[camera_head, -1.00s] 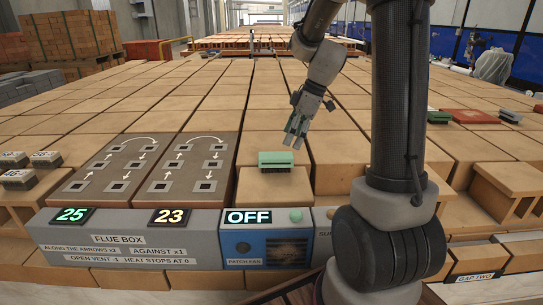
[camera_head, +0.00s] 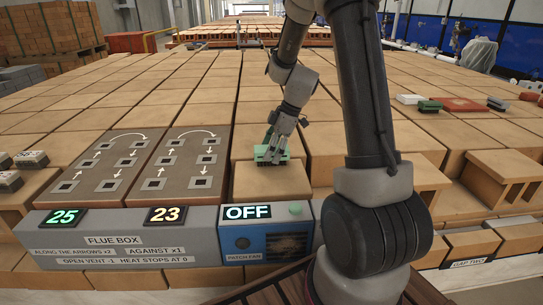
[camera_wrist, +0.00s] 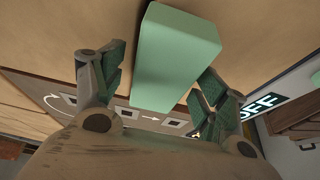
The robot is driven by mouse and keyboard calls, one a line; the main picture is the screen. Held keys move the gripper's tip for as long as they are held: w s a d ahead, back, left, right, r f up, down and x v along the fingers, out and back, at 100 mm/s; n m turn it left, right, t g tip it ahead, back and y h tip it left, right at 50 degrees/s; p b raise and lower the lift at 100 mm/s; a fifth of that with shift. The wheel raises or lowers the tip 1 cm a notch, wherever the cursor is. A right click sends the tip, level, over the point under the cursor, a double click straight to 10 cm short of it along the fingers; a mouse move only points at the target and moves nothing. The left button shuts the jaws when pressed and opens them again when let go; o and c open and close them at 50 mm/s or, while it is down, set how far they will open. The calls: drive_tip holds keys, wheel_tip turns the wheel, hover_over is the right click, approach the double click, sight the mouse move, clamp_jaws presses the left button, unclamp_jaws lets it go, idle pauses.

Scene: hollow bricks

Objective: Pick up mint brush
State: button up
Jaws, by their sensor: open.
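The mint brush (camera_head: 266,155) lies on a tan hollow brick (camera_head: 272,181) behind the blue patch fan box. In the wrist view the mint brush (camera_wrist: 176,55) is a pale green block between my two open fingers. My gripper (camera_head: 277,157) is down at the brush, with its fingers covering part of it in the head view. In the wrist view my gripper (camera_wrist: 158,82) has green-padded fingers spread on either side of the brush. A gap shows at the left finger; the right finger is close to the brush's edge, and I cannot tell whether it touches.
The grey flue box (camera_head: 120,240) and blue patch fan box (camera_head: 267,242), reading OFF, stand in front. Arrow-marked plates (camera_head: 100,170) lie to the left. Other brushes lie at far left (camera_head: 30,158) and at right, including a dark green one (camera_head: 429,106).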

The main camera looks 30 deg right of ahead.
drive_tip(key=shift+f, duration=0.25)
idle(0.4)
drive_tip(key=c, duration=1.2)
